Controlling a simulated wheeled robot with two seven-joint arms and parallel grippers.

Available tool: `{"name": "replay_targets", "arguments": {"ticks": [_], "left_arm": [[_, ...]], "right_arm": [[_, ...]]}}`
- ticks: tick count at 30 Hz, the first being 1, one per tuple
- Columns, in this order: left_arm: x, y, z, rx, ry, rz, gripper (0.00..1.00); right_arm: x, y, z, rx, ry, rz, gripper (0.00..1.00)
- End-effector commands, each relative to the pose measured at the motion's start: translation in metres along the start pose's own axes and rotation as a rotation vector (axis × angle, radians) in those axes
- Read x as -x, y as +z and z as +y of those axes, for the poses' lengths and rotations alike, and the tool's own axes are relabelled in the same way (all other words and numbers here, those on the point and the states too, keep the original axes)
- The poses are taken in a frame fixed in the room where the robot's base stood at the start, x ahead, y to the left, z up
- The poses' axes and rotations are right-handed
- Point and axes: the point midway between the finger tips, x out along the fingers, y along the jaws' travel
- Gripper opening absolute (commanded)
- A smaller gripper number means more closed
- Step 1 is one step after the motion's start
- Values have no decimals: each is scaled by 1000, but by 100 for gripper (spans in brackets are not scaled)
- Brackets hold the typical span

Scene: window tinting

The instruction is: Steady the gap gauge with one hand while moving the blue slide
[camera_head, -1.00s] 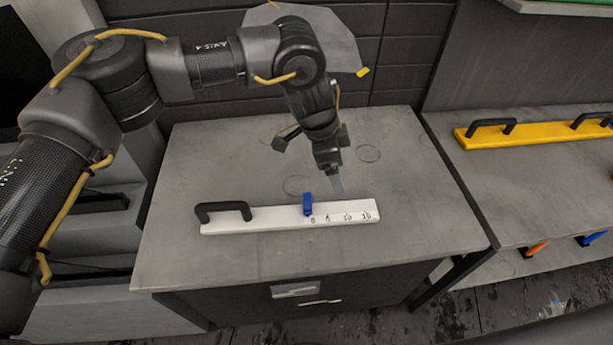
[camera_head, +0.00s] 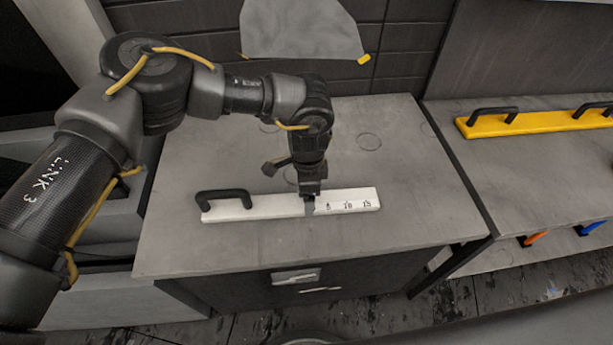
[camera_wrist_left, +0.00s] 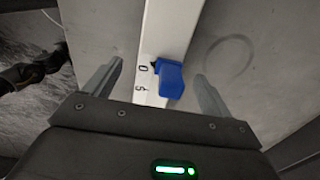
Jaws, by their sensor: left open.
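The gap gauge (camera_head: 270,209) is a white bar with a black handle (camera_head: 224,197) at its left end and printed numbers toward its right end. It lies flat on the grey cabinet top. My left gripper (camera_head: 309,206) is over the bar near the numbers and hides the blue slide in the head view. In the left wrist view, the blue slide (camera_wrist_left: 170,79) sits on the bar beside the 0 mark. My left gripper (camera_wrist_left: 160,80) is open there, with one finger on each side of the bar and slide, apart from both. My right gripper is not in view.
The cabinet top (camera_head: 400,190) is otherwise clear around the bar. On the right-hand bench lies a yellow bar (camera_head: 540,122) with black handles. Orange (camera_head: 535,241) and blue (camera_head: 592,229) items sit on the shelf below it. A grey sheet (camera_head: 300,28) hangs on the back wall.

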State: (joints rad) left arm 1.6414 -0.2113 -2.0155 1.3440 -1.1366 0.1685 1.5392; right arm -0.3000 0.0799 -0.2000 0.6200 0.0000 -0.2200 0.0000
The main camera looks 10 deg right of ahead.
Motion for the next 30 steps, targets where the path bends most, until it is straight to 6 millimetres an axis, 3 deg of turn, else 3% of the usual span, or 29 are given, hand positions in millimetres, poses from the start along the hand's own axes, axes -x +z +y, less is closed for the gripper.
{"name": "replay_targets", "arguments": {"ticks": [3, 9, 20, 30], "left_arm": [[-19, 0, 0, 0, 0, -1, 84], [-37, 0, 0, 0, 0, 0, 84], [-42, 0, 0, 0, -1, 1, 84], [-41, 0, 0, 0, -1, 1, 40]], "right_arm": [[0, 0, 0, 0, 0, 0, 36], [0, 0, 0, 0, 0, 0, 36], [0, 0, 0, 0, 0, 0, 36], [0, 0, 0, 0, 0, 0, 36]]}}
